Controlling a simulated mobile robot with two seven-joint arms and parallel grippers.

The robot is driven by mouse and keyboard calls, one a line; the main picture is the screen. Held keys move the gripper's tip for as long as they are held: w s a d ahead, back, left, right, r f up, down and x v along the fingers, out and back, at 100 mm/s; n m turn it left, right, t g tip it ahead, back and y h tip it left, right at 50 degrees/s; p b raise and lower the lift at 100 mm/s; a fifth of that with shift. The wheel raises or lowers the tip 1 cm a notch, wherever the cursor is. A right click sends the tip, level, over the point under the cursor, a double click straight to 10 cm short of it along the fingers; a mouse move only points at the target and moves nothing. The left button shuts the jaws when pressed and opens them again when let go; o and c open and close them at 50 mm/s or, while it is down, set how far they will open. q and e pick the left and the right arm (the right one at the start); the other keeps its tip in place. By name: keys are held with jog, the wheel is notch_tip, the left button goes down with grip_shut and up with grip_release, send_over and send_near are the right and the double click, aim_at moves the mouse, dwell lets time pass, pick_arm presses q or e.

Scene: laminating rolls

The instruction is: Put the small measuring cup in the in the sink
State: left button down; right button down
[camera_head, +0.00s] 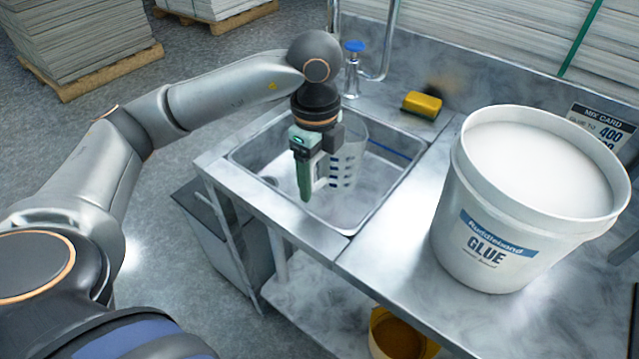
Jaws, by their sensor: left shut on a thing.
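A small translucent measuring cup (347,165) with dark graduation marks shows at the sink, just right of my left gripper's fingers. My left gripper (311,182) points down over the sink basin and is shut on the cup's left side. The gripper hides part of the cup. The metal sink (262,140) is set in the counter at the centre; the cup appears within its outline, but I cannot tell whether its base touches the basin floor. My right gripper is not in view.
A large white glue bucket (480,250) stands on the counter (385,265) to the right. A yellow sponge (422,104) lies behind the sink. A blue-handled tap (354,48) rises at the back. A yellow bucket (395,335) sits below the counter. Stacked sheets (80,35) stand back left.

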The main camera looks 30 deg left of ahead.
pick_arm(q)
jog(key=w+a+f, duration=0.1)
jog(key=w+f, duration=0.1)
jog(key=w+a+f, duration=0.1)
jog(key=w+f, duration=0.1)
jog(key=w+a+f, duration=0.2)
jog(key=shift+w+f+b, duration=0.15)
jog(key=shift+f+b, duration=0.15)
jog(key=shift+f, duration=0.05)
jog(key=shift+w+f, duration=0.1)
jog(key=shift+f, duration=0.05)
jog(key=shift+w+a+f, duration=0.1)
jog(key=shift+a+f, duration=0.05)
jog(key=shift+f, duration=1.55)
jog(key=shift+f, duration=0.1)
jog(key=shift+c, duration=0.2)
grip_release()
notch_tip(320, 180, up, 12)
jog(key=shift+p, duration=0.4)
